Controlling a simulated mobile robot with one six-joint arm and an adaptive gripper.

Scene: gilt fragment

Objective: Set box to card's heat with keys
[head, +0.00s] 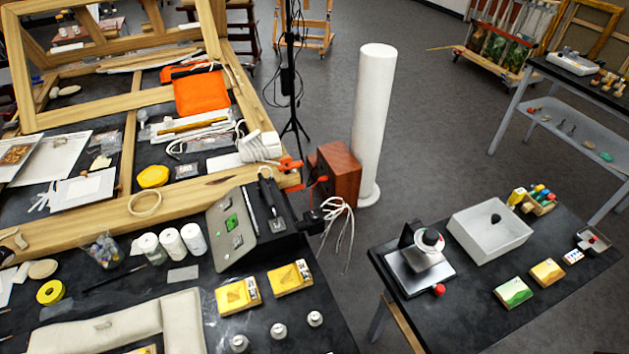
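A black box (272,241) with a dark-handled tool and a pen-like tool on its top sits at the right edge of the left bench. A sloped grey panel (219,237) faces its left side, with a small green patch like a display (231,223) and small light patches above and below it. Keys and any reading on it are too small to tell. A small plain grey card (183,274) lies left of the panel; no writing is legible, and I cannot tell whether it is the task's card. My gripper is not in view.
Two yellow blocks (237,294) and several small jars (279,330) stand in front of the panel. White bottles (172,243) stand to its left. A white post (374,120) and a reddish-brown box (337,174) stand beyond. Floor shows between the tables.

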